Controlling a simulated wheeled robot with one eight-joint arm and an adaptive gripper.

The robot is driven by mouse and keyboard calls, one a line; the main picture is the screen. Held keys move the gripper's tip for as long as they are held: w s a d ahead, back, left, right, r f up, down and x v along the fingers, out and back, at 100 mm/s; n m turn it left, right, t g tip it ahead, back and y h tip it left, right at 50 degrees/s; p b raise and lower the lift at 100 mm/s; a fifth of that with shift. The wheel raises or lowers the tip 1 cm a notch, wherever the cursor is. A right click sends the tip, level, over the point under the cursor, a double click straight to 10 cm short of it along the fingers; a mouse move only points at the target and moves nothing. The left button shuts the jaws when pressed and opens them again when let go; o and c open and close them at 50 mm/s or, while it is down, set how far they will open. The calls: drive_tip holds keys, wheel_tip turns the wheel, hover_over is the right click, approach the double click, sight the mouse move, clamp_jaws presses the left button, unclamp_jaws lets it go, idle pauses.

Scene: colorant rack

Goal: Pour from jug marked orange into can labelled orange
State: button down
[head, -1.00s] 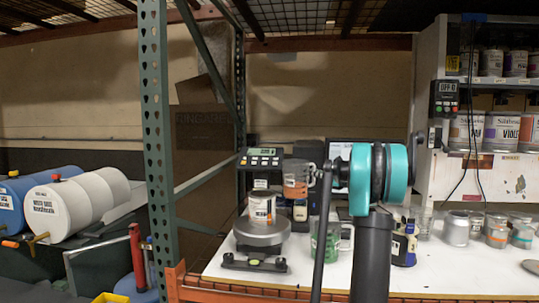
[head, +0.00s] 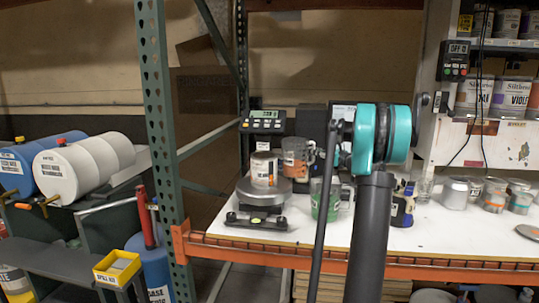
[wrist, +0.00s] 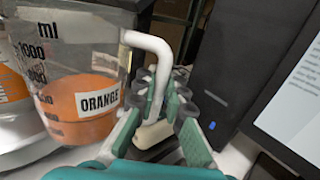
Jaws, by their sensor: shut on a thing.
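The jug marked orange (head: 295,160) is clear, with a white "ORANGE" label and orange liquid in its lower part. It is close in the wrist view (wrist: 85,85), roughly upright. My gripper (wrist: 165,92) is shut on its white handle. In the head view my arm hides most of the gripper. A metal can (head: 264,168) with a white and orange label stands on the scale (head: 262,192), just left of the jug. The can's lettering is too small to read in the head view. Part of a white and orange label shows behind the jug in the wrist view.
A green-filled jug (head: 323,202) stands below and right of the held jug. The scale's display (head: 265,121) and a dark box (wrist: 215,60) are behind. A green rack post (head: 155,120) is left.

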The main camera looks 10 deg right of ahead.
drive_tip(key=shift+r, duration=0.1)
drive_tip(key=shift+s+a+r+n, duration=0.1)
drive_tip(key=shift+a+r+n, duration=0.15)
drive_tip(key=shift+r+n, duration=0.25)
drive_tip(key=shift+s+a+r+n, duration=0.1)
drive_tip(key=shift+a+r+n, duration=0.1)
drive_tip(key=shift+r+n, duration=0.3)
drive_tip(key=s+a+r+n+h, duration=0.1)
drive_tip(key=a+r+n, duration=0.2)
drive_tip(key=r, duration=0.2)
drive_tip(key=s+a+r+n+g, duration=0.1)
drive_tip(key=a+r+n, duration=0.2)
drive_tip(key=r, duration=0.3)
drive_tip(key=shift+a+r+h, duration=0.15)
drive_tip(key=shift+r+h, duration=0.05)
drive_tip(key=shift+h, duration=0.2)
drive_tip(key=shift+s+a+r+n+h+p, duration=0.1)
drive_tip(key=shift+a+r+n+h+p, duration=0.1)
drive_tip(key=shift+a+r+n, duration=0.25)
drive_tip(key=shift+s+a+r+n+h+p, duration=0.1)
drive_tip(key=shift+a+r+n+p, duration=0.1)
drive_tip(key=shift+r+n, duration=0.3)
idle(1.4)
drive_tip(key=shift+s+a+r+n+p, duration=0.2)
drive_tip(key=shift+a+r+n+p, duration=0.1)
drive_tip(key=shift+a+n+p, duration=0.15)
idle(2.6)
